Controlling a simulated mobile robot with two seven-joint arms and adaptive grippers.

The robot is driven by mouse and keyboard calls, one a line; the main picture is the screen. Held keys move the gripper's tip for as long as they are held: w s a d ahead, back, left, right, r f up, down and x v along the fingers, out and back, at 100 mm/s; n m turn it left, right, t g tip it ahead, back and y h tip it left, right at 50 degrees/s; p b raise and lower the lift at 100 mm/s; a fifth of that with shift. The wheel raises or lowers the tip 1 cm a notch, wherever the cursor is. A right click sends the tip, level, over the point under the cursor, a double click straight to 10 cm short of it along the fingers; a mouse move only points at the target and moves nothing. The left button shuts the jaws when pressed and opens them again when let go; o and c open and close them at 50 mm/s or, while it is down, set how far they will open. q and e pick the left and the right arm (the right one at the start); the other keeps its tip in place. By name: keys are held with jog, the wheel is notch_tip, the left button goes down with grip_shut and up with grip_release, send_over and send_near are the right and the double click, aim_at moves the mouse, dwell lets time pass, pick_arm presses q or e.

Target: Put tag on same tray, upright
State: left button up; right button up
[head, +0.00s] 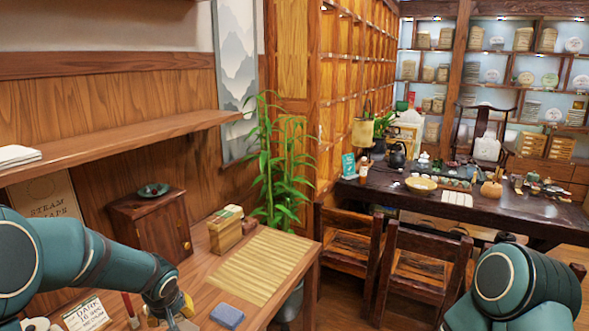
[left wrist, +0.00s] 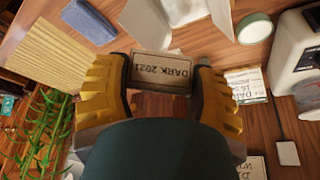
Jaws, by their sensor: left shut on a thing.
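My left gripper (left wrist: 160,92) has its yellow fingers on both sides of a small brown tag (left wrist: 163,68) lettered "DARK 2021" and is shut on it. The lettering appears upside down in the left wrist view. In the head view my left gripper (head: 178,312) is at the bottom, low over the near part of the wooden desk, left of the blue block; the tag is hard to make out there. I cannot identify a tray with certainty. My right gripper is out of frame; only its arm shows at bottom right.
A slatted bamboo mat (head: 250,264) lies on the desk, with a blue block (head: 227,316) in front of it. A stacked wooden box (head: 225,232) and small cabinet (head: 150,225) stand behind. A white device (left wrist: 292,55) stands right in the wrist view.

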pick_arm(q)
jog(key=s+d+f+m+h, duration=0.2)
jog(key=s+d+m, duration=0.3)
jog(key=s+d, duration=0.5)
notch_tip(320, 180, down, 10)
jog(key=w+d+b, duration=0.1)
jog(key=d+b, duration=0.1)
jog(key=b, duration=0.8)
jog(key=shift+w+f, duration=0.25)
jog(key=shift+w, duration=0.15)
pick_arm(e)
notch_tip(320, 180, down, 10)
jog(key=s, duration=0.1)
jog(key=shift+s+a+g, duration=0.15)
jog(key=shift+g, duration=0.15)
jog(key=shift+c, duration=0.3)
